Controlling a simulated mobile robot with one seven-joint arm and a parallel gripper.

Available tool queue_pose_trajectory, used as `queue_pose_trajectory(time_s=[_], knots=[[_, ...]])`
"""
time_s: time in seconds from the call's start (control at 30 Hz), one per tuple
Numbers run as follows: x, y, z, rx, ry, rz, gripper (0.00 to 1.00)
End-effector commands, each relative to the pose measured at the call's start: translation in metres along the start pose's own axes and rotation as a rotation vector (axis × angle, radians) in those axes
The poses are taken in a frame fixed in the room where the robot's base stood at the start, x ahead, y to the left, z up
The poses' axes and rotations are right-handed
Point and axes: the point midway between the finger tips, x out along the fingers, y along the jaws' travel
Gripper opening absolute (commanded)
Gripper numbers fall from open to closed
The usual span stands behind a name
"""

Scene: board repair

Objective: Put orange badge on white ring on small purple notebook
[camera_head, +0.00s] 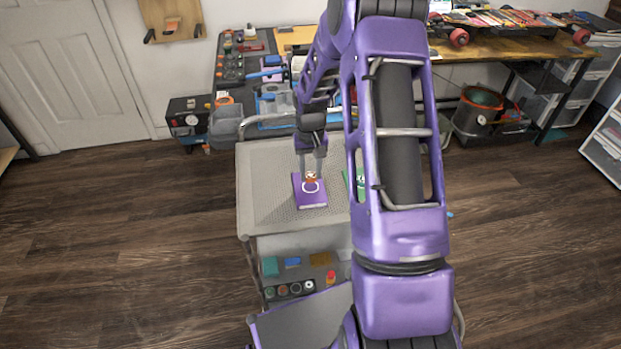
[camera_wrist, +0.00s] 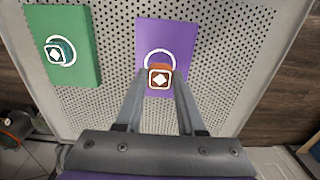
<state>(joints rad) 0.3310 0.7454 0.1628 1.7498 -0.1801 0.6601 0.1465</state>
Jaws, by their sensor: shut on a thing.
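The small purple notebook (camera_head: 312,199) lies on the grey perforated cart top, and it also shows in the wrist view (camera_wrist: 178,32). A white ring (camera_wrist: 146,58) is marked on its cover. The orange badge (camera_wrist: 160,76), with a white diamond emblem, is between my fingertips at the lower edge of the ring. My gripper (camera_head: 311,176) points down over the notebook and is shut on the badge. The badge overlaps part of the ring in the wrist view. I cannot tell whether it touches the cover.
A green notebook (camera_wrist: 83,75) with a teal badge (camera_wrist: 66,48) on its own white ring lies beside the purple one. The cart top (camera_head: 262,190) is clear on the left. A workbench (camera_head: 290,38) with tools stands behind.

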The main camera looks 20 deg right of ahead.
Motion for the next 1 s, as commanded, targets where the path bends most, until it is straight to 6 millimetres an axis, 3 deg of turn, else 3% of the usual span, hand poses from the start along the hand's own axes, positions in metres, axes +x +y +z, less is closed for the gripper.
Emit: queue_pose_trajectory(time_s=[0.17, 0.53, 0.57, 0.7, 1.0], knots=[[0.026, 0.000, 0.001, 0.001, -0.002, 0.000, 0.00], [0.031, 0.000, 0.000, 0.000, -0.001, 0.000, 0.00], [0.029, 0.000, 0.000, 0.000, 0.000, 0.000, 0.43], [0.029, 0.000, 0.000, 0.000, -0.001, 0.000, 0.68], [0.028, 0.000, 0.000, 0.000, -0.001, 0.000, 0.68]])
